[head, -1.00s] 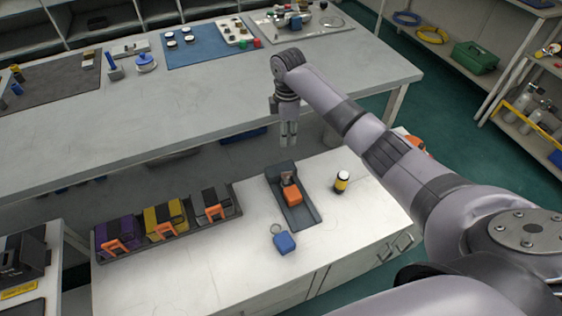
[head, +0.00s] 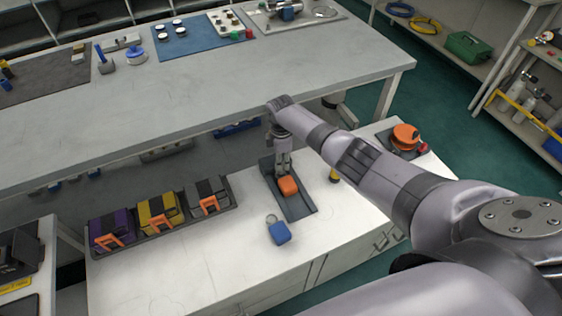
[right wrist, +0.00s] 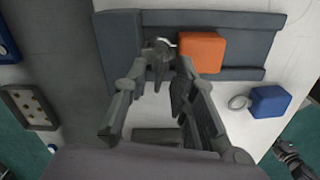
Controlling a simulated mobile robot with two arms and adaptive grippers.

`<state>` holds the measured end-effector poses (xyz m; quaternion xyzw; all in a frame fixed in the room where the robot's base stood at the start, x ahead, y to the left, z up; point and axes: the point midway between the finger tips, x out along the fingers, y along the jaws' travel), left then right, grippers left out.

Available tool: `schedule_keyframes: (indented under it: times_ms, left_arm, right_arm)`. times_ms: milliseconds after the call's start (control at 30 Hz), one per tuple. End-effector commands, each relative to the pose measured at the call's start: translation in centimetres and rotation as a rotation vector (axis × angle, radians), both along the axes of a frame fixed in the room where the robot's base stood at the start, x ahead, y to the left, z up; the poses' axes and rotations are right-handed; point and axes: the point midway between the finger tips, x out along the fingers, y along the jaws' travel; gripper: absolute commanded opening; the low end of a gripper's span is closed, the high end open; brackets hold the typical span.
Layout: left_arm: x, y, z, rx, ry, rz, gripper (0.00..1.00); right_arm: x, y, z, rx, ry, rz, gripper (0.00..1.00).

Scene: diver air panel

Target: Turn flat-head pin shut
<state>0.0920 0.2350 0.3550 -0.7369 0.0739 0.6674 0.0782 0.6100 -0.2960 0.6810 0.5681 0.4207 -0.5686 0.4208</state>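The dark grey fixture (head: 298,206) lies on the white cabinet top and carries an orange block (head: 288,186). In the right wrist view a small metal part (right wrist: 160,46), perhaps the flat-head pin, shows beside the orange block (right wrist: 201,52); its head and slot cannot be made out. A grey gripper-like shape, seemingly my left gripper (right wrist: 286,148), shows at the lower right edge.
A blue block with a ring (head: 279,233) lies left of the fixture's near end. A dark tray (head: 165,236) with purple, yellow and grey cases stands to the left. A yellow-black object (head: 335,174) is partly behind my arm.

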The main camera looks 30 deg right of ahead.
Motion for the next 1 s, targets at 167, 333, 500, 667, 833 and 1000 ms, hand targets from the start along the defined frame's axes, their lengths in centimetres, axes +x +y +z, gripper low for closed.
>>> schedule_keyframes:
  times_ms: [167, 333, 500, 667, 833, 1000]
  left_arm:
    - [-1.07, 0.05, -0.14, 0.001, 0.016, 0.000, 0.00]
    - [-1.09, 0.06, -0.13, 0.001, 0.016, 0.000, 0.00]
    - [-0.90, 0.05, -0.12, 0.001, 0.014, 0.000, 0.00]
    - [-0.60, 0.03, -0.10, 0.001, 0.009, 0.000, 0.00]
    - [-0.39, 0.01, -0.08, 0.000, 0.006, 0.000, 0.00]
    - [-0.37, 0.00, -0.08, 0.000, 0.005, 0.001, 0.00]
  right_arm:
    - [0.02, 0.04, -0.24, 0.000, 0.000, 0.001, 0.25]
    - [0.02, 0.04, -0.22, 0.000, 0.000, 0.000, 0.23]
    - [0.01, 0.04, -0.22, 0.000, 0.000, 0.000, 0.12]
    - [0.01, 0.03, -0.22, 0.000, 0.000, 0.000, 0.01]
    - [0.01, 0.02, -0.21, 0.000, 0.000, 0.000, 0.00]
    - [0.01, 0.01, -0.21, 0.000, 0.000, 0.000, 0.00]
